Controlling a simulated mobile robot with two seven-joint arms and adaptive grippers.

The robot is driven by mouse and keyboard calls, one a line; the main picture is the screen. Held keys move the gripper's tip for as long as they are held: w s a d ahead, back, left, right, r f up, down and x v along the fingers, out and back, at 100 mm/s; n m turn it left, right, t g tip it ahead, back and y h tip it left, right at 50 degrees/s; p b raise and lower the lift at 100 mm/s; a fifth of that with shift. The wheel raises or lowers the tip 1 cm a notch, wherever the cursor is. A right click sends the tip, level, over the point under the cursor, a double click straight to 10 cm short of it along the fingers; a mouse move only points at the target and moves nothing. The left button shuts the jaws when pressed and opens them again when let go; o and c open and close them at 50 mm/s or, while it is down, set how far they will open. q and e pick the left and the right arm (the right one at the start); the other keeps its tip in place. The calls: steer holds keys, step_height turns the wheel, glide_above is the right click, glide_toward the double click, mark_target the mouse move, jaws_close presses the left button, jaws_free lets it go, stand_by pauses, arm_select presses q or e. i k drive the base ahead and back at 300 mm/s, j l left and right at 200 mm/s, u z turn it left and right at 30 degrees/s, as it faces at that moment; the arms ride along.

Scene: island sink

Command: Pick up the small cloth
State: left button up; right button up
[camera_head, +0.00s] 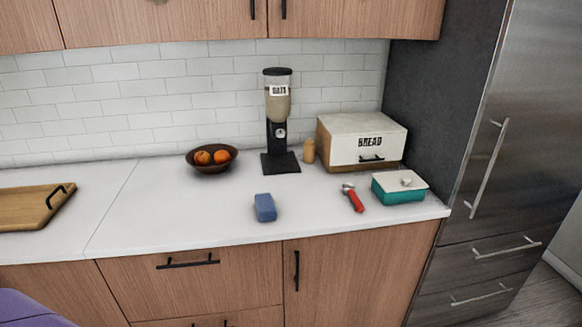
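A small blue item (265,207), which looks like a folded cloth or a sponge, lies on the white counter near its front edge, in the middle of the head view. Nothing touches it. No other cloth is in view. Neither of my grippers shows in this view.
The counter (150,222) is clear around the blue item. Behind it stand a fruit bowl (212,168) and a dispenser (279,125). To the right are a red-handled tool (354,199), a teal dish (398,192) and a bread box (345,138). A wooden tray (22,210) lies left.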

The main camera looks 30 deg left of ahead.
mark_target(264, 205)
steer(key=u, duration=1.05)
